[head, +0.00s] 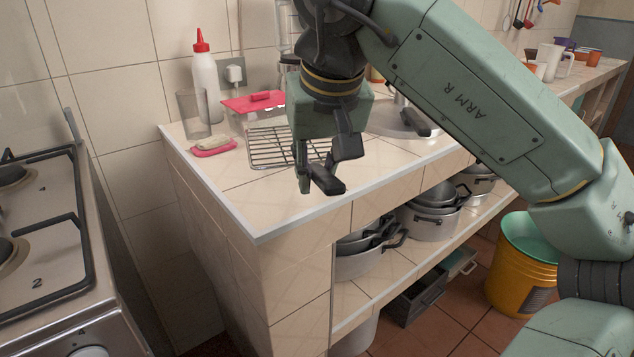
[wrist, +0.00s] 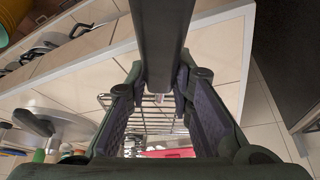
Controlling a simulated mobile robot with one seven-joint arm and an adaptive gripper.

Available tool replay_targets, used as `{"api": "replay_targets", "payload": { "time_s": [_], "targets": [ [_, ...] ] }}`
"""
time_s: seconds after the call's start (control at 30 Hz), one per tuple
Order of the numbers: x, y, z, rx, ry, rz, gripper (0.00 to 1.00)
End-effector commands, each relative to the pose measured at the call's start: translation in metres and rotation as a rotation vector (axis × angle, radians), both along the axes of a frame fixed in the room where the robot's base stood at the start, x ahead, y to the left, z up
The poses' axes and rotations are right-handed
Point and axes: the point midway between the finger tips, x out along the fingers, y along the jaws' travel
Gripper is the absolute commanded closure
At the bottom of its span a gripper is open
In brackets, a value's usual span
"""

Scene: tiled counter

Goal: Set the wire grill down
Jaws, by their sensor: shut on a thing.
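The wire grill (head: 268,150) is a rack of thin metal bars, lying roughly level at the counter's left part. My gripper (head: 318,182) is at the grill's near right side, above the counter's front edge, and covers part of it. The wrist view shows the grill (wrist: 150,122) between the two fingers of my gripper (wrist: 155,92). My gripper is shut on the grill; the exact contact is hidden. I cannot tell whether the grill touches the tiles or hangs just above them.
A clear box with a red lid (head: 252,102), a sponge on a pink dish (head: 213,147), a clear cup (head: 191,115) and a white bottle (head: 206,84) stand behind and left. The counter's front left (head: 255,205) is bare.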

Motion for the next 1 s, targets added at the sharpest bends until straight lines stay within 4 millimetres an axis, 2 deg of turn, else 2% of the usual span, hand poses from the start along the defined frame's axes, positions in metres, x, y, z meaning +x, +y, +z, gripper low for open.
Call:
{"api": "replay_targets", "payload": {
  "time_s": [0.13,0.37,0.67,0.7,1.0],
  "targets": [
    [0.003,-0.001,-0.007,-0.001,0.0,0.0,1.0],
    [0.003,-0.001,-0.035,0.0,0.0,0.001,1.0],
    [0.003,-0.001,-0.038,0.0,-0.001,0.0,1.0],
    [0.002,-0.001,-0.037,0.0,0.0,0.001,0.77],
    [0.002,-0.001,-0.037,0.0,0.0,0.001,0.59]
  ]
}}
